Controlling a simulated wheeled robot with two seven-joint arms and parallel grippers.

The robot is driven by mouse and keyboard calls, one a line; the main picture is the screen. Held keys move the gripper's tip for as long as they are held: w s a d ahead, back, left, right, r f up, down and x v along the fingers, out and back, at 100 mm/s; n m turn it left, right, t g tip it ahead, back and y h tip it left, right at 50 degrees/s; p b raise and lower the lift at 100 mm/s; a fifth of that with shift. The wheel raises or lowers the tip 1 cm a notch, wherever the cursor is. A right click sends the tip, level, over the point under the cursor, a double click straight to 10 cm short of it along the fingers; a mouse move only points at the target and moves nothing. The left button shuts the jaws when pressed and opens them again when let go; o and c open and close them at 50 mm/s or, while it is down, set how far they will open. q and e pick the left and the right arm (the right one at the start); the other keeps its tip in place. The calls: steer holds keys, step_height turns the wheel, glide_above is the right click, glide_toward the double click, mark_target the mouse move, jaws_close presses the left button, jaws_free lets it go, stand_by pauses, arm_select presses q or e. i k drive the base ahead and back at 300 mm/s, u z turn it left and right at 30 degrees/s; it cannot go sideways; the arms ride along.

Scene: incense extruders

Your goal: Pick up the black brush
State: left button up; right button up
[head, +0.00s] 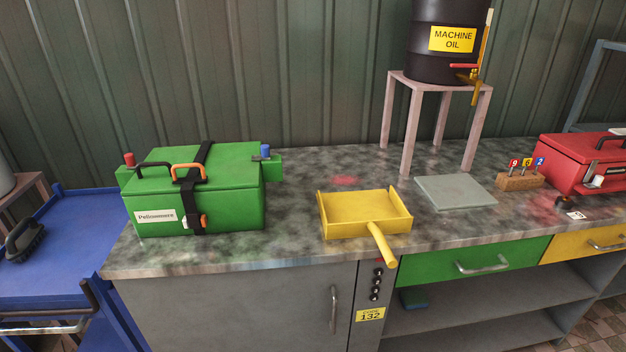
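The black brush (24,241) lies on the blue cart (70,221) at the far left of the head view. It has a raised handle on top, and it sits close to the left picture edge. Neither of my grippers shows in the head view, so nothing is seen touching the brush.
Right of the cart is a counter with a green case (236,211), a yellow dustpan (365,207), a grey plate (455,191) and a red toolbox (590,165). A stool (391,110) bears an oil barrel (434,62). A black bar handle (89,295) is at the cart's front.

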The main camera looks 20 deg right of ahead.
mark_target(14, 249)
steer(key=u, duration=2.15)
steer(key=i, duration=2.55)
steer(key=z, duration=1.8)
